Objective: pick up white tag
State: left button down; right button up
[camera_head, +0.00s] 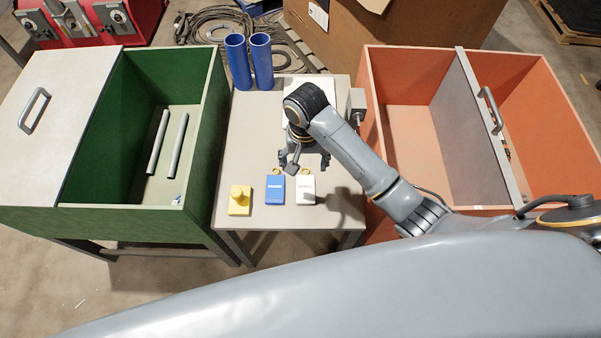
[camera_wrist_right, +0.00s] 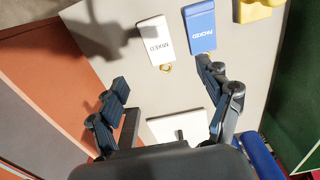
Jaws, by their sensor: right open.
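The white tag (camera_head: 306,190) lies flat near the front of the small table, with a brass ring at its far end. In the right wrist view the white tag (camera_wrist_right: 153,40) shows the word MIXED. My right gripper (camera_head: 306,165) is open and empty above the table, just behind the white tag. In the right wrist view its fingertips (camera_wrist_right: 162,78) are spread apart, with the tag beyond them. A blue tag (camera_head: 275,189) lies just left of the white one. My left gripper is not in view.
A yellow tag (camera_head: 240,200) with a raised yellow piece lies left of the blue tag. Two blue tubes (camera_head: 249,62) stand at the table's back left. A green bin (camera_head: 215,110) flanks the table's left, an orange bin (camera_head: 375,90) its right. A white plate (camera_wrist_right: 178,125) lies behind the tags.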

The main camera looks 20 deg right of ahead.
send_over(306, 192)
jog(key=f, duration=0.7)
jog(key=shift+w+a+f, duration=0.15)
jog(key=shift+a+f, duration=0.1)
jog(key=shift+w+f, duration=0.1)
jog(key=shift+f, duration=0.45)
jog(key=f, duration=0.4)
jog(key=shift+s+d+f, duration=0.2)
jog(key=shift+s, duration=0.05)
jog(key=shift+f, duration=0.25)
jog(key=shift+c, duration=0.5)
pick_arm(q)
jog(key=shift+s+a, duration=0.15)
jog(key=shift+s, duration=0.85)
pick_arm(e)
jog(key=c, duration=0.8)
